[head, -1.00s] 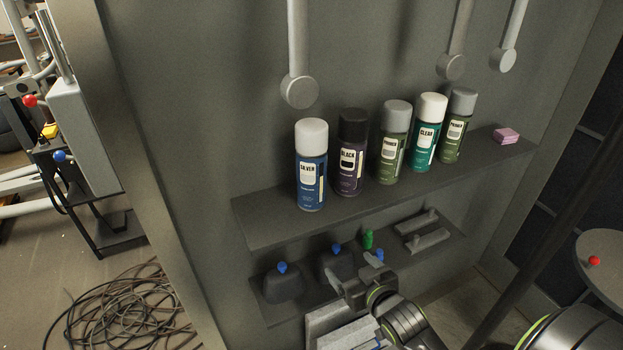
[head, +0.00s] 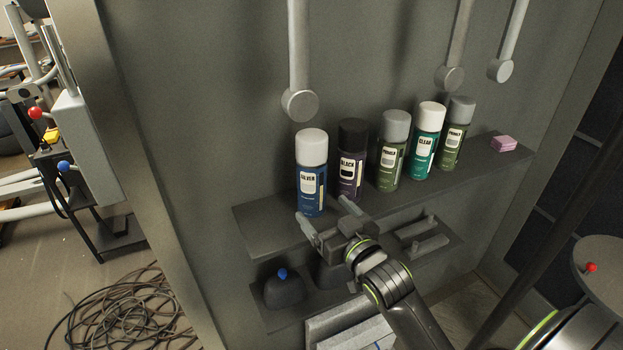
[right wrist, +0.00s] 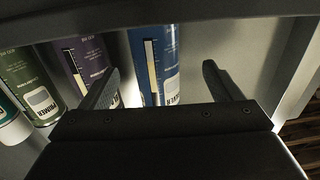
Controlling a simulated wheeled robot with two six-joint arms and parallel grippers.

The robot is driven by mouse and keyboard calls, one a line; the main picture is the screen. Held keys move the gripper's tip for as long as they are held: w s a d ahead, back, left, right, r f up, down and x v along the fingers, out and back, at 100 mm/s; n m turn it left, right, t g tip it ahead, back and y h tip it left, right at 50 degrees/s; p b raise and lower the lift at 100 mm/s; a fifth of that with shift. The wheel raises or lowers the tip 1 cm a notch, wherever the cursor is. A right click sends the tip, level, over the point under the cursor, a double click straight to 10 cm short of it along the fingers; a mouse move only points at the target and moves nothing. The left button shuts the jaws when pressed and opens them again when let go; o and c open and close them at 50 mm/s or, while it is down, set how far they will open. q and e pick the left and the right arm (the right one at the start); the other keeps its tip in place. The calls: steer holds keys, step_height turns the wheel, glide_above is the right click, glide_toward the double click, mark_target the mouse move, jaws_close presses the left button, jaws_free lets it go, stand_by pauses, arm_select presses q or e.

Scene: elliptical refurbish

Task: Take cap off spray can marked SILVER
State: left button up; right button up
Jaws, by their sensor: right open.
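The SILVER spray can (head: 311,184) stands upright at the left end of the upper shelf, blue with a white cap (head: 311,147) on top. In the right wrist view the can's blue body (right wrist: 154,62) shows beyond and between my fingers; its cap is out of that view. My right gripper (head: 327,220) is open and empty, in front of the shelf and low by the can's base, well below the cap. It also shows in the right wrist view (right wrist: 160,82). My left gripper is not in view.
Right of it stand the BLACK can (head: 351,165), a grey-capped green can (head: 391,160), the CLEAR can (head: 425,150) and another green can (head: 456,140). A pink block (head: 503,144) lies at the shelf's right end. A round-ended bar (head: 299,105) hangs above the SILVER can.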

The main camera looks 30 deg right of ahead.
mark_target(317, 202)
steer(key=w, duration=0.4)
steer(key=shift+p, duration=0.4)
steer(key=shift+w+d+p, duration=0.2)
steer(key=shift+w+p, duration=0.75)
steer(key=shift+w, duration=1)
steer(key=shift+w+f, duration=0.2)
steer(key=shift+w, duration=0.5)
steer(key=c, duration=1.3)
steer(key=shift+r, duration=0.1)
